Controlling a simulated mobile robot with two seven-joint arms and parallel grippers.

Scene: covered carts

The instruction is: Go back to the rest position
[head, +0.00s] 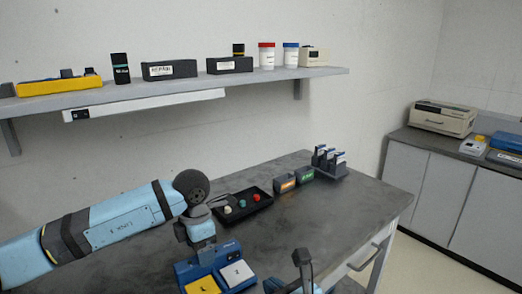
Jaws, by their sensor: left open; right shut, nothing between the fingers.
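My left arm comes in from the left, and its dark round wrist is over the grey bench (330,205). My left gripper (198,236) points down just behind a blue unit (240,252) with a yellow and a white square on it. It is open, and I see nothing held in it; its fingertips are hard to make out. I cannot tell whether it touches the unit. My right gripper (303,264) shows at the bottom edge, right of the blue unit, partly cut off by the frame. It is shut and empty.
A black tray (262,207) with small coloured pieces lies behind the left gripper. Two small lit boxes (286,183) and a rack (329,163) stand at the back. A loaded wall shelf (190,83) hangs above. The bench's right part is clear.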

